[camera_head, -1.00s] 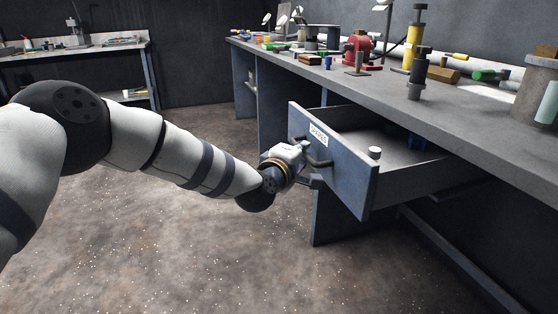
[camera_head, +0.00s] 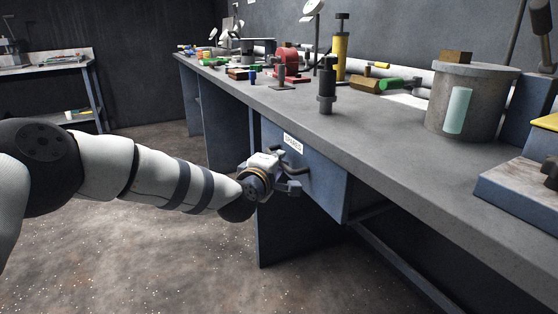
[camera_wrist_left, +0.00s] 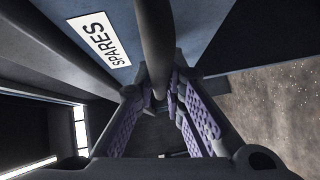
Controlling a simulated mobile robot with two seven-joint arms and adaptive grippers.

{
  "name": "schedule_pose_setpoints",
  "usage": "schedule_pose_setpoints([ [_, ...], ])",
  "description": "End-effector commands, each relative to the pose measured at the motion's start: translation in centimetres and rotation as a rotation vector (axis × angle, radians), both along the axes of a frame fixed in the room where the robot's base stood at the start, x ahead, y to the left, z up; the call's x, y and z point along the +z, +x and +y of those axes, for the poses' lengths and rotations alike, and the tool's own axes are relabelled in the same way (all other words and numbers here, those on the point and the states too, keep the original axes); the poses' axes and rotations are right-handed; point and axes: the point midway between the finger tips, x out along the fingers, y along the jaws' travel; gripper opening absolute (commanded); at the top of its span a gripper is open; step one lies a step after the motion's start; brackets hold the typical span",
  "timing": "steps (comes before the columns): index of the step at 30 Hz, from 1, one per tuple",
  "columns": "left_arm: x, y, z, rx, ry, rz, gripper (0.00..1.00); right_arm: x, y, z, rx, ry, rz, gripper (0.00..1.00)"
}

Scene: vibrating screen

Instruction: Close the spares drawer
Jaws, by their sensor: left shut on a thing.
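The spares drawer (camera_head: 322,183) is a blue-grey front under the long workbench, with a white SPARES label (camera_head: 293,143). Its front now sits close under the benchtop and its inside does not show. In the head view I cannot tell whether a small gap is left. My left gripper (camera_head: 284,175) is at the dark bar handle (camera_head: 295,168) on the drawer front. In the left wrist view the handle bar (camera_wrist_left: 154,50) runs between the purple-padded fingers (camera_wrist_left: 160,115), which are shut on it. The label also shows there (camera_wrist_left: 101,40). My right gripper is not in view.
The workbench top (camera_head: 390,150) carries a grey drum (camera_head: 450,100), a dark cylinder tool (camera_head: 327,88), a yellow cylinder (camera_head: 341,55) and a red device (camera_head: 288,62). A bench leg panel (camera_head: 275,220) stands below the drawer. The floor (camera_head: 160,265) in front is clear.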

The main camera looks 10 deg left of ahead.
Motion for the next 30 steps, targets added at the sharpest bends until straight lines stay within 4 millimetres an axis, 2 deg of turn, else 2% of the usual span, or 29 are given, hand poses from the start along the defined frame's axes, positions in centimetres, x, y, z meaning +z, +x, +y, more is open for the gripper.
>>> schedule_pose_setpoints([
  [11, 0.5, 0.1, -0.2, -0.004, 0.002, -0.010, 0.00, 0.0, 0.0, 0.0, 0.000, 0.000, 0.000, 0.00],
  [12, 0.5, 0.1, -0.2, -0.004, 0.002, -0.010, 0.13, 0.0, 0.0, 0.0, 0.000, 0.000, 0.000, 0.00],
  [15, 0.4, 0.1, -0.2, -0.004, 0.002, -0.009, 0.32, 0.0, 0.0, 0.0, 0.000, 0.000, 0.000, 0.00],
  [25, 0.2, -0.2, -0.1, -0.003, 0.001, -0.004, 0.32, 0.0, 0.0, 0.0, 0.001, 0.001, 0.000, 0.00],
  [28, 0.4, -1.5, 0.2, -0.004, 0.001, -0.003, 0.32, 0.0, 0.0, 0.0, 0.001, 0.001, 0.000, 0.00],
  [30, 0.7, -3.0, 0.4, -0.004, 0.000, -0.002, 0.32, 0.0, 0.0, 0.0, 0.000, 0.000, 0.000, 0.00],
])
